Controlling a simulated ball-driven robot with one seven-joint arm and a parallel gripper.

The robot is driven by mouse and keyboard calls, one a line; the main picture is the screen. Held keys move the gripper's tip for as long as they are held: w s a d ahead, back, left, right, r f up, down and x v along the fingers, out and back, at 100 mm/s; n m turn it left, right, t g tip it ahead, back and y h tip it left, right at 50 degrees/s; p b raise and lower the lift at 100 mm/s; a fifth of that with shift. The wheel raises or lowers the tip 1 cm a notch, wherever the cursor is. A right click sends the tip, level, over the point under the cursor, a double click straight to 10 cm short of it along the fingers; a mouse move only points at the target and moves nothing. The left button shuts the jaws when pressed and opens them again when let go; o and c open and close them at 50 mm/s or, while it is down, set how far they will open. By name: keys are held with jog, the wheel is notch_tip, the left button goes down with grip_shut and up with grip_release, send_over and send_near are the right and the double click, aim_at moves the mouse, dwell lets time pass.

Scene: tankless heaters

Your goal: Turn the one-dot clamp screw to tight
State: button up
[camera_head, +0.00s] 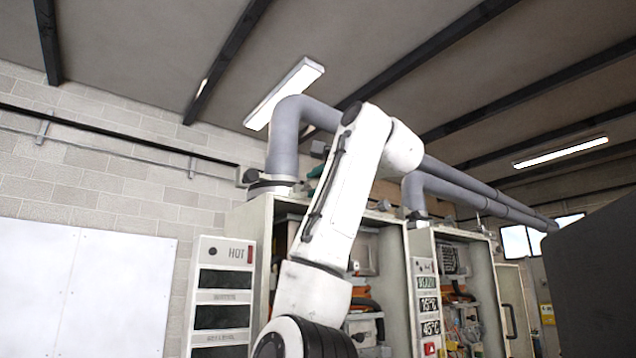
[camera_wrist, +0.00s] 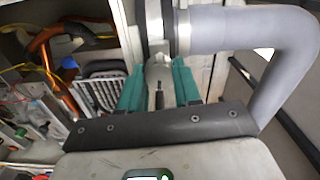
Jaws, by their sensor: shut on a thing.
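In the wrist view, my gripper (camera_wrist: 158,84) has two teal fingers, one on each side of a pale grey metal piece (camera_wrist: 158,72) beside the flue pipe; it appears to be the clamp screw. No dot marks can be made out on it. A clamp collar (camera_wrist: 182,32) rings the end of the thick grey pipe (camera_wrist: 235,30). In the head view, the pipe (camera_head: 284,140) rises from the near cabinet top, with a clamp band (camera_head: 270,187) at its base. My arm hides most of my gripper there; only a bit of teal shows beside the pipe.
The near heater cabinet (camera_head: 258,215) stands open, with a HOT display panel (camera_head: 222,290) at its left. Orange tubing (camera_wrist: 45,45) and wiring fill its inside. A second cabinet (camera_head: 483,265) and pipe (camera_head: 412,190) stand to the right. A dark block (camera_head: 595,280) fills the far right.

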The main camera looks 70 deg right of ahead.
jog(key=shift+f+m, duration=0.1)
jog(key=shift+m, duration=1.3)
jog(key=o, duration=1.1)
jog(key=shift+c, duration=0.2)
jog(key=shift+s, duration=0.1)
jog(key=b+v, duration=0.4)
jog(key=v, duration=0.6)
jog(key=shift+s+a, duration=0.25)
